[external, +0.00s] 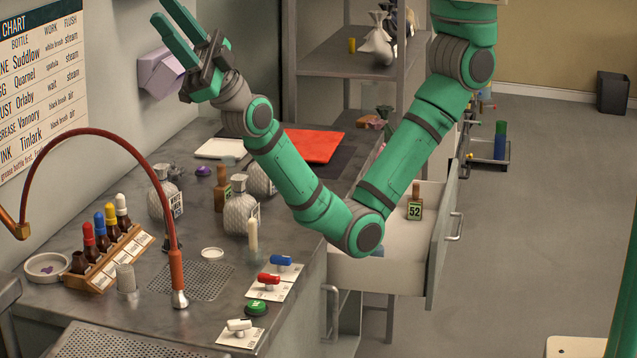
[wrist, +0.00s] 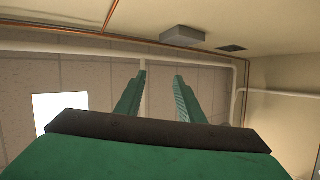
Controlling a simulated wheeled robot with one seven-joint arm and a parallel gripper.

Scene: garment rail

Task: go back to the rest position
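My gripper (external: 180,32) is raised high at the upper left in the external view, above the back of the counter. Its two green fingers point up and left and stand apart with nothing between them. In the wrist view my gripper (wrist: 160,85) also shows open and empty, facing the upper wall and ceiling. My green arm is bent, its elbow low over the open drawer (external: 440,250).
The metal counter (external: 220,275) holds a rack of dropper bottles (external: 105,255), grey patterned bottles (external: 240,215), a red hose (external: 172,215) and coloured handles (external: 268,280). A brown bottle marked 52 (external: 415,208) stands in the drawer. Shelving (external: 335,60) stands behind.

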